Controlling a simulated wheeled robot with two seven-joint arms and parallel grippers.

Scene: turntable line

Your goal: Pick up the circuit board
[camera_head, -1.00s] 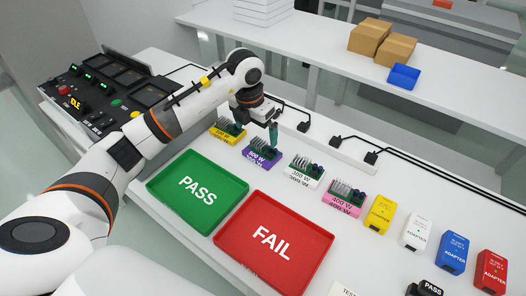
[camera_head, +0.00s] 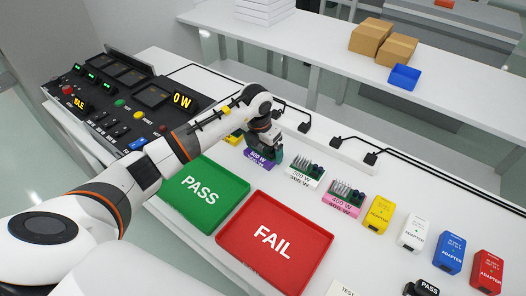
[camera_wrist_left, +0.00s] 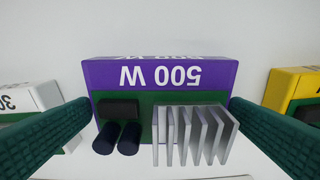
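The purple 500 W circuit board (camera_head: 258,160) lies on the white table, partly hidden behind my left gripper (camera_head: 266,156) in the head view. In the left wrist view the board (camera_wrist_left: 160,75) fills the middle, its label upside down, with silver heatsink fins and dark cylinders on green. The green fingers of my left gripper (camera_wrist_left: 160,112) stand apart, one at each side of the board; I cannot tell whether they touch it. My right gripper is out of view.
A yellow board (camera_head: 233,136) stands to the left, a white 300 W board (camera_head: 304,174) and a pink 400 W board (camera_head: 342,200) to the right. The green PASS tray (camera_head: 199,218) and red FAIL tray (camera_head: 270,275) lie in front. Adapters (camera_head: 379,215) stand farther right.

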